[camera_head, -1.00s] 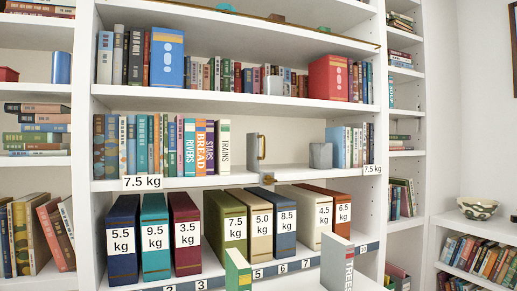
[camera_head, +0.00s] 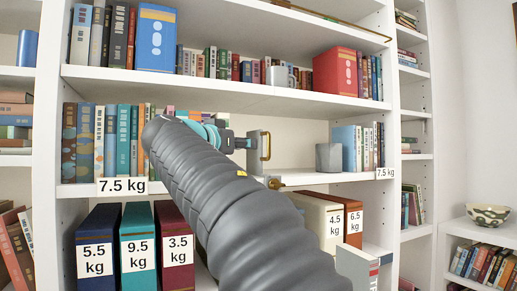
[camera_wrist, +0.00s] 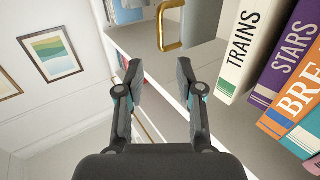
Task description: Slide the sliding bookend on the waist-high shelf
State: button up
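The sliding bookend (camera_head: 254,155) is a grey upright plate with a brass handle (camera_head: 265,146), standing on the waist-high shelf (camera_head: 215,189) right of the row of books. The wrist view shows its grey plate (camera_wrist: 202,22) and handle (camera_wrist: 161,28) at the top, beside the white TRAINS book (camera_wrist: 241,48). My gripper (camera_head: 236,142) is just left of the handle in the head view, with my arm covering much of the shelf. In the wrist view my gripper (camera_wrist: 160,72) is open and empty, its fingertips below the handle and apart from it.
A grey block (camera_head: 329,157) and more books (camera_head: 360,146) stand to the right, with bare shelf between. A brass piece (camera_head: 275,183) sits at the shelf's front edge. Heavy labelled binders (camera_head: 138,250) fill the shelf below. The shelf above (camera_head: 215,87) overhangs.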

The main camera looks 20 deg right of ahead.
aim_at(268, 145)
jog(key=p+x, duration=0.2)
jog(key=x, duration=1.1)
jog(key=shift+w+d+p, duration=0.2)
jog(key=shift+d+p, duration=0.1)
jog(key=shift+p, duration=0.1)
grip_shut()
